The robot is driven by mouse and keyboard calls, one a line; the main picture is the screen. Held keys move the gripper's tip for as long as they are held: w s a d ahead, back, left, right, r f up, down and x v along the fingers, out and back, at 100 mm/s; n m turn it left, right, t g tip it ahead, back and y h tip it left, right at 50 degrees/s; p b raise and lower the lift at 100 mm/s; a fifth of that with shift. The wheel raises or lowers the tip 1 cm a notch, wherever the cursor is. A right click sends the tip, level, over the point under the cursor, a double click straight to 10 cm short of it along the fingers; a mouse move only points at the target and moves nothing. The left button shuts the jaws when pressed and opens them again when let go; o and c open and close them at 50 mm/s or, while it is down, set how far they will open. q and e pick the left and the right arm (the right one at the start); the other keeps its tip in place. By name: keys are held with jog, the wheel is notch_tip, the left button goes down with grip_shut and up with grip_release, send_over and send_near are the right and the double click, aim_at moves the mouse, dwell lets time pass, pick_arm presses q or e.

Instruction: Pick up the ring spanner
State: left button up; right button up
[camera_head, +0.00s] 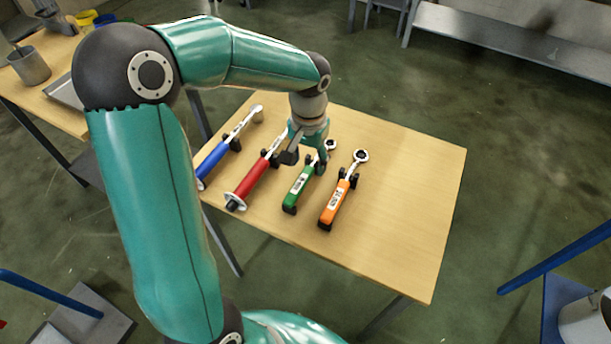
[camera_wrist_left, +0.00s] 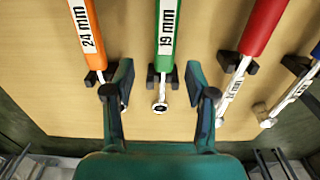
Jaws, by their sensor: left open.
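Two tools have ring-shaped ends: a green-handled spanner (camera_head: 293,195) and an orange-handled spanner (camera_head: 335,207), lying side by side on small black supports on the wooden table (camera_head: 408,200). The wrist view shows the green one (camera_wrist_left: 166,60) labelled 19 mm and the orange one (camera_wrist_left: 97,58) labelled 24 mm. My left gripper (camera_head: 306,160) is open and empty, above the ring end of the green spanner. In the wrist view the gripper's fingers (camera_wrist_left: 160,78) lie on either side of the green spanner's neck, apart from it. The left finger overlaps the orange spanner's ring end.
A red-handled tool (camera_head: 252,180) and a blue-handled tool (camera_head: 213,158) lie to the left of the green spanner. The table's right part is bare. A second table with a metal beaker (camera_head: 30,66) stands at left. A bench (camera_head: 500,40) is at the back.

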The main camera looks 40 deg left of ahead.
aim_at(306, 173)
pick_arm(q)
jog(key=shift+s+a+f, duration=0.1)
jog(key=shift+a+f, duration=0.05)
jog(key=shift+f, duration=1.25)
jog(key=shift+a+f, duration=0.15)
jog(key=shift+f, duration=1.25)
grip_shut()
